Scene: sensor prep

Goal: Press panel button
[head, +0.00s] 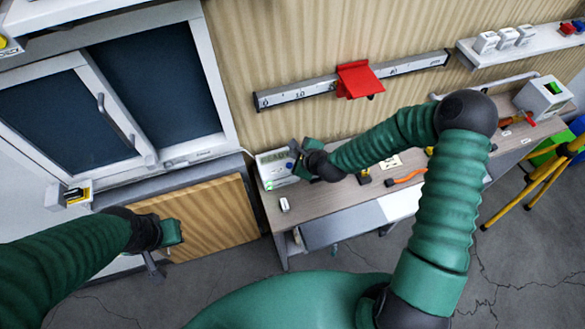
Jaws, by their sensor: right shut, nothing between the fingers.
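A white panel device (273,167) with a small grey display stands at the left end of the workbench. My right gripper (297,158) is shut and empty, right at the device's right side and partly in front of it. I cannot tell whether it touches the device, and no button on it shows clearly. A grey box (541,97) with a green and a red part on its face stands at the bench's far right end. My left gripper (163,250) hangs in front of a wooden board at the left, away from both; its jaw opening is unclear.
The workbench (340,197) holds a small white block (284,204), an orange-handled tool (407,178) and other small items. A red holder (357,80) sits on a wall rail. A glazed cabinet (150,90) is at left; a yellow stand (545,180) is at right.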

